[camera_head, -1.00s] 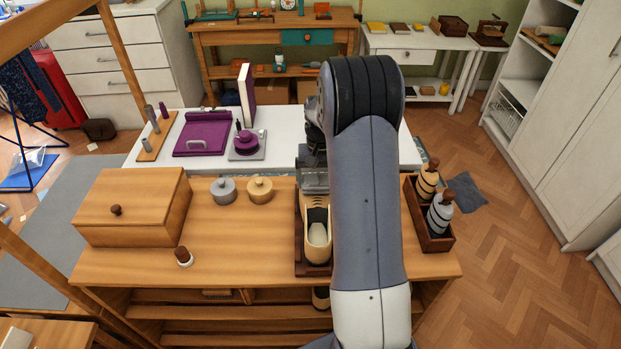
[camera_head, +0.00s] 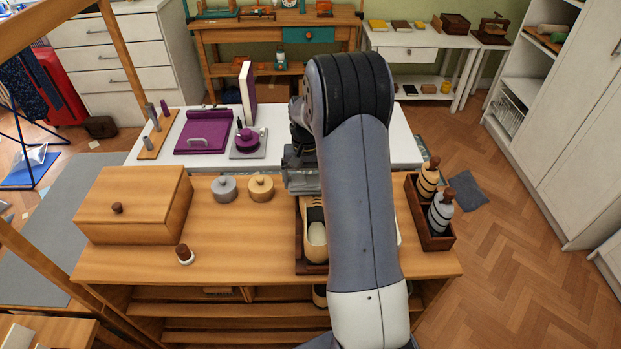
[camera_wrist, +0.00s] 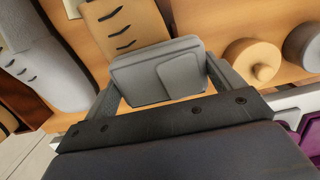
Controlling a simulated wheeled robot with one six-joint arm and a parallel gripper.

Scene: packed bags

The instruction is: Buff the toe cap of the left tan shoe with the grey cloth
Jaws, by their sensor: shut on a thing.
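The left tan shoe (camera_head: 313,232) lies in a dark tray (camera_head: 300,266) on the wooden bench, its opening towards me and its toe pointing away. Its laced front also shows at the top of the wrist view (camera_wrist: 125,25). My gripper (camera_wrist: 165,85) is shut on the grey cloth (camera_wrist: 150,78), which looks like a folded pad. In the head view my gripper (camera_head: 300,178) is at the toe end of the shoe. The cloth hides the toe cap in the wrist view, so I cannot tell if they touch. A grey laced shoe (camera_wrist: 50,75) lies beside the tan one.
A grey tin (camera_head: 224,190) and a tan tin (camera_head: 260,189) stand left of the tray. A wooden box (camera_head: 135,205) and a small brush-like item (camera_head: 184,255) are farther left. A crate with two striped bottles (camera_head: 436,242) is on the right. The front-middle bench is clear.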

